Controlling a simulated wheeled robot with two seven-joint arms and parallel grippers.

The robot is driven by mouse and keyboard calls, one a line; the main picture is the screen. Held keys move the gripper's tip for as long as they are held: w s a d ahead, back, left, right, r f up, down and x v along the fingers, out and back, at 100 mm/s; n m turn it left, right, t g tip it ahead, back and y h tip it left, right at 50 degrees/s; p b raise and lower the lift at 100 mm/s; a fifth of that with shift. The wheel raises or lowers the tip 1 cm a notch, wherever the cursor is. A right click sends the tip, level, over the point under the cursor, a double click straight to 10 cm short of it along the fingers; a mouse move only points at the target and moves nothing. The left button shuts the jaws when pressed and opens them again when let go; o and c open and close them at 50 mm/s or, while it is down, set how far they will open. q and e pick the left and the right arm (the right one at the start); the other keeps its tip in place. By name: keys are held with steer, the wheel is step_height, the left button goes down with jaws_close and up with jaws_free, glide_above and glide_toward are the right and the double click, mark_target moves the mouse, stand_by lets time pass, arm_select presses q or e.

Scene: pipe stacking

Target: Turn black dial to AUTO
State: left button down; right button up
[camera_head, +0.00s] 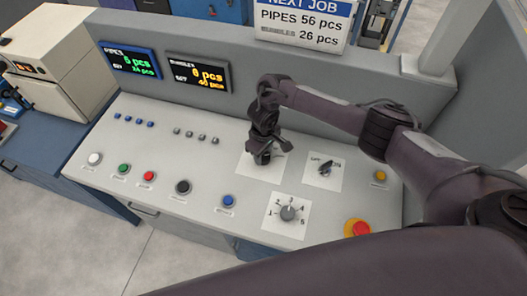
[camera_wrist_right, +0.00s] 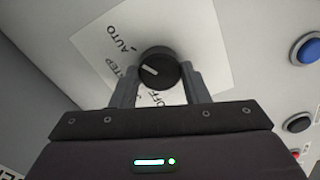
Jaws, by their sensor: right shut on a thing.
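The black dial (camera_wrist_right: 158,68) sits on a white card (camera_wrist_right: 205,45) lettered AUTO, STEP and OFF in the right wrist view. Its white mark is on the left side of the knob, on the side where STEP is printed, and does not point straight at AUTO. My right gripper (camera_wrist_right: 163,88) is shut on the dial, with one finger on each side. In the head view my right gripper (camera_head: 262,157) reaches down over the card (camera_head: 256,172) and mostly hides the dial. My left gripper is not in view.
On the sloped panel (camera_head: 130,190) are a numbered rotary knob (camera_head: 288,213), an ON/OFF switch (camera_head: 325,168), a red stop button (camera_head: 360,229), a yellow button (camera_head: 380,176) and a row of coloured buttons. Two displays (camera_head: 198,75) stand on the back wall.

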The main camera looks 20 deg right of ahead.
steer(key=shift+w+r, duration=0.2)
steer(key=o, duration=1)
steer(key=shift+s+f, duration=0.1)
steer(key=shift+c, duration=0.2)
step_height(320, 180, up, 6)
steer(key=shift+r, duration=0.9)
